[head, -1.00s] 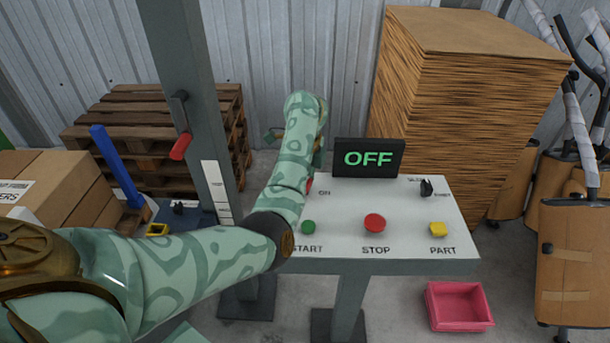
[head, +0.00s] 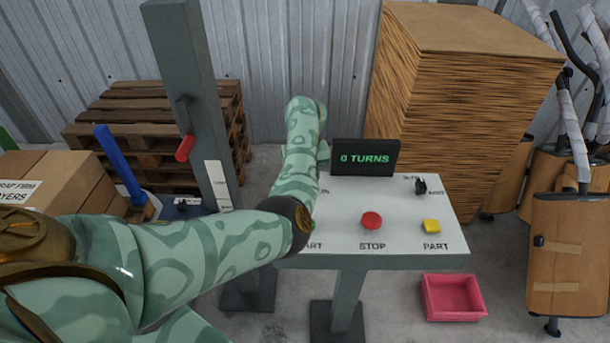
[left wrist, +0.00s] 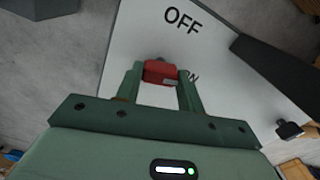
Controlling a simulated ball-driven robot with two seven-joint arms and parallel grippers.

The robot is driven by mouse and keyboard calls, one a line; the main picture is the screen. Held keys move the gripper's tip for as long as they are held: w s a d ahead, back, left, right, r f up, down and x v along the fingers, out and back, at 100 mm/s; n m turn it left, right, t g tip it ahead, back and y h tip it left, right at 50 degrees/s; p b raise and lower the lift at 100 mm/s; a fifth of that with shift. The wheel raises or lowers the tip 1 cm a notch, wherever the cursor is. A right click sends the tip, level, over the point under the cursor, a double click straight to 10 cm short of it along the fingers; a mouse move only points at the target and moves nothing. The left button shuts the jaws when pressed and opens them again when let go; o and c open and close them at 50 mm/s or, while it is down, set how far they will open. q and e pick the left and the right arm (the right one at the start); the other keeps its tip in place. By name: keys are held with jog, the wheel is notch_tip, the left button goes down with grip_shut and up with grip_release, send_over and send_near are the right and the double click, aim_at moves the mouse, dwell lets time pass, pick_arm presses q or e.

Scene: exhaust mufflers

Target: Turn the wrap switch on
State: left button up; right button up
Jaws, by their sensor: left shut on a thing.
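The wrap switch is a red handle (left wrist: 160,72) on the pale control panel (head: 345,215), beside the printed OFF in the left wrist view. My left gripper (left wrist: 160,78) is shut on this red handle, one finger on each side. In the head view my left arm reaches over the panel's left part and hides the gripper and the switch. The dark display (head: 365,158) behind the panel reads "0 TURNS" in green. My right gripper is not in view.
The panel also bears a red STOP button (head: 372,220), a yellow PART button (head: 432,226) and a small black selector (head: 420,186). A grey post with a red lever (head: 185,148) stands left. A pink bin (head: 453,297) sits on the floor. A tall cardboard stack (head: 460,90) stands behind.

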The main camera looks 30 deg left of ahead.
pick_arm(q)
jog(key=shift+m+p, duration=0.45)
jog(key=shift+m, duration=0.75)
jog(key=o, duration=1)
jog(key=shift+r, duration=0.15)
notch_tip(320, 180, up, 16)
jog(key=p, duration=0.5)
